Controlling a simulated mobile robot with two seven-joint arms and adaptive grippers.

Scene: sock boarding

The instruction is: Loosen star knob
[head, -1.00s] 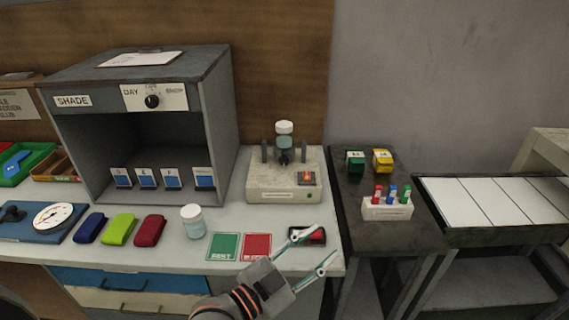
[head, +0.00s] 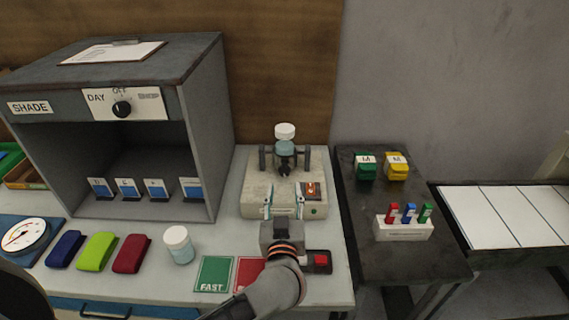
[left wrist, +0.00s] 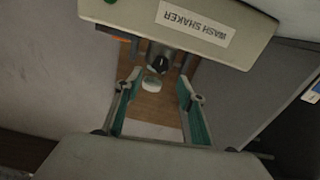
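The wash shaker (head: 260,195) is a cream box at the back right of the bench. A small bottle with a white cap (head: 285,131) stands upright in its clamp. The dark star knob (head: 284,168) is on the front of the clamp, below the bottle. In the left wrist view the shaker (left wrist: 235,28) appears upside down, with the star knob (left wrist: 158,65) and the cap (left wrist: 151,84) between the fingers. My left gripper (head: 284,204) is open and empty, in front of the shaker and short of the knob. My right gripper is not in view.
A shade cabinet (head: 218,120) stands left of the shaker. A loose white-capped bottle (head: 179,245), green (head: 214,274) and red cards, and a red-buttoned box (head: 318,262) lie near the front. A dark side table (head: 400,262) holds coloured blocks and a vial rack (head: 403,230).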

